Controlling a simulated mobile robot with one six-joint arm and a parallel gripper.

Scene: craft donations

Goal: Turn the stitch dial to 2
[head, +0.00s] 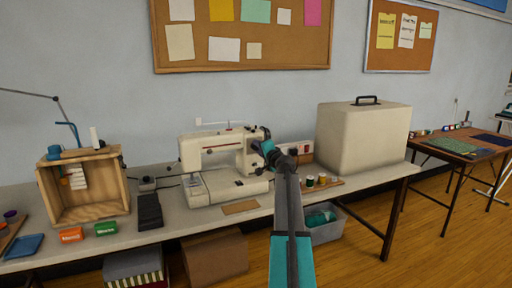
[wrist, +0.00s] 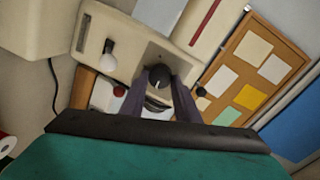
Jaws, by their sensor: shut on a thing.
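The cream sewing machine (head: 218,150) stands on the long table, and my arm reaches its right end. In the wrist view the stitch dial (wrist: 160,71) is a dark round knob with a pale mark, on the light panel of the machine (wrist: 205,32). My gripper (wrist: 161,78) has its two dark fingers on either side of the knob, shut on it. In the head view my gripper (head: 263,149) is at the machine's right end; the dial cannot be made out there. The dial's numbers are not readable.
A big cream case (head: 362,139) stands close on the right, with thread spools (head: 322,180) in front of it. A black foot pedal (head: 149,211) and an open wooden crate (head: 83,188) are on the left. A white lever (wrist: 108,58) projects near the dial.

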